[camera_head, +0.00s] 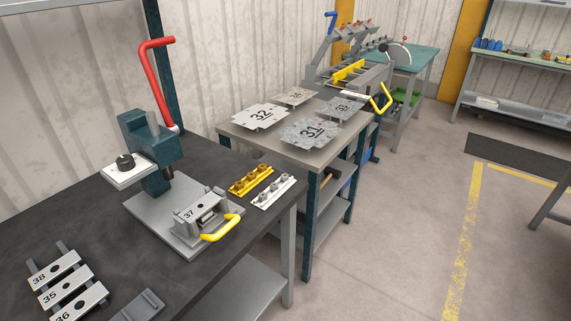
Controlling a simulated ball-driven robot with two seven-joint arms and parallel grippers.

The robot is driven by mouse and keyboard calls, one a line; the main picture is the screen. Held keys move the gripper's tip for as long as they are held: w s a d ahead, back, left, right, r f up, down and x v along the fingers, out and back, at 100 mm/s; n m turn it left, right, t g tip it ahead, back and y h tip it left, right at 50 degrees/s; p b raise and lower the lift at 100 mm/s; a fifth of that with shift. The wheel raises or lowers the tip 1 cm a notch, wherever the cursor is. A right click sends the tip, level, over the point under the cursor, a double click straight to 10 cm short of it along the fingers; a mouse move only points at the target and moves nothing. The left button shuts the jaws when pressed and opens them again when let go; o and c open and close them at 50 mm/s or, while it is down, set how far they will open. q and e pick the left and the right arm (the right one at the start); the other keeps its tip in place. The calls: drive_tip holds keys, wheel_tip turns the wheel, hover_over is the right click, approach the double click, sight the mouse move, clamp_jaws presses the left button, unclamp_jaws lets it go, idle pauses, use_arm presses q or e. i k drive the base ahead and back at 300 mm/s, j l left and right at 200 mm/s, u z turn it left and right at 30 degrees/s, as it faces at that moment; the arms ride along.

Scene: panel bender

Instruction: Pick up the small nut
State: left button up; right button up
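A yellow strip (251,181) lies near the right end of the dark workbench and holds several small brownish round pieces. A white strip (273,194) lies beside it on the right, with several similar small pieces. These pieces may be nuts, but they are too small to tell for sure, or to say which is the small nut. A dark round knob-like piece (126,162) sits on the white plate of the press at the left. Neither of my grippers is in view.
The press with a red lever (156,75) stands on the dark bench (110,222). A fixture marked 37 (203,214) with a yellow handle is in front of the strips. Numbered plates (68,285) lie at lower left. A second table (240,134) with flat panels stands behind. Open floor lies right.

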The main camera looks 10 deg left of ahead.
sight(262, 196)
drive_tip(key=i+l+u, duration=0.15)
drive_tip(key=l+u, duration=0.15)
drive_tip(key=u, duration=0.15)
drive_tip(key=i+l+u, duration=0.1)
drive_tip(key=l+u, duration=0.35)
drive_tip(key=j, duration=0.1)
